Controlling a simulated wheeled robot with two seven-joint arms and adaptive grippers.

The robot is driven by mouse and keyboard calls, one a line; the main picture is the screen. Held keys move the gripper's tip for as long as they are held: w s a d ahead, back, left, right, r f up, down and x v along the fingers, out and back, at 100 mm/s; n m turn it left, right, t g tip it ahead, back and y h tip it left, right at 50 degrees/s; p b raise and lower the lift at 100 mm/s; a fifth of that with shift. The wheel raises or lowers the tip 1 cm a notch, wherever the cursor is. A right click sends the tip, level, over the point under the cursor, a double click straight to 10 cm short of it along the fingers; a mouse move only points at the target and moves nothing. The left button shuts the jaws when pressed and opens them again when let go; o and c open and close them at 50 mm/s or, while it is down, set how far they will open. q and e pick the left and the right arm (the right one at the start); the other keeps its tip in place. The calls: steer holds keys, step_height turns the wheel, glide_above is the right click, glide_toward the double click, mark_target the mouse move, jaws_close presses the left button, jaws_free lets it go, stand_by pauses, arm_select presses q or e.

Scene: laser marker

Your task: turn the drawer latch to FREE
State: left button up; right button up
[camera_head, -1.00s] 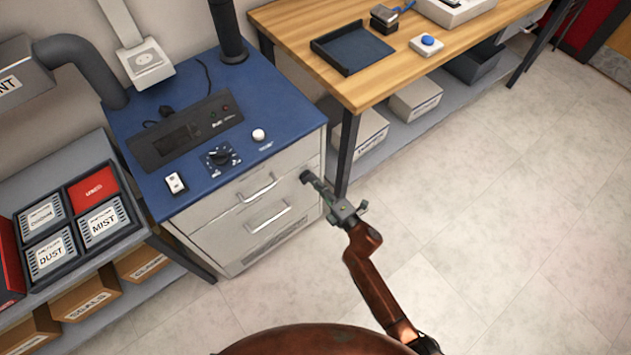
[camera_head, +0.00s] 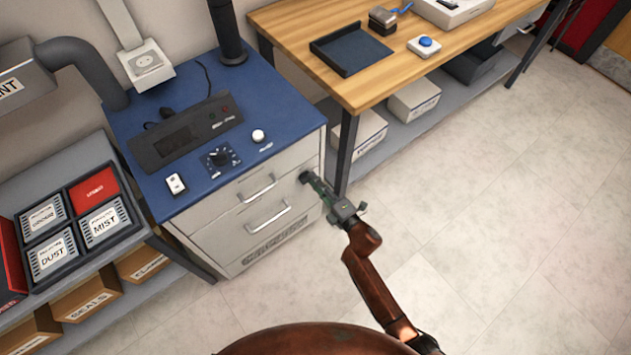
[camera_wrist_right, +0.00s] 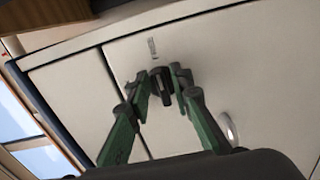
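The drawer latch (camera_head: 305,176) is a small dark knob at the upper right of the drawer unit's pale front in the head view. In the right wrist view the latch (camera_wrist_right: 161,88) stands between the fingertips, with a small illegible mark on the panel above it. My right gripper (camera_wrist_right: 162,83) has its green-sided fingers drawn in close on both sides of the latch and looks shut on it. In the head view the right gripper (camera_head: 311,182) reaches the cabinet front from the lower right. The latch's exact setting is too small to read. My left gripper is not in view.
Two drawer handles (camera_head: 257,189) project left of the latch. The blue cabinet top (camera_head: 270,97) carries a dial, a switch and a white button. Open floor (camera_head: 480,220) lies to the right.

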steer(key=shift+o, duration=0.4)
steer(key=shift+a, duration=0.1)
steer(key=v, duration=1.2)
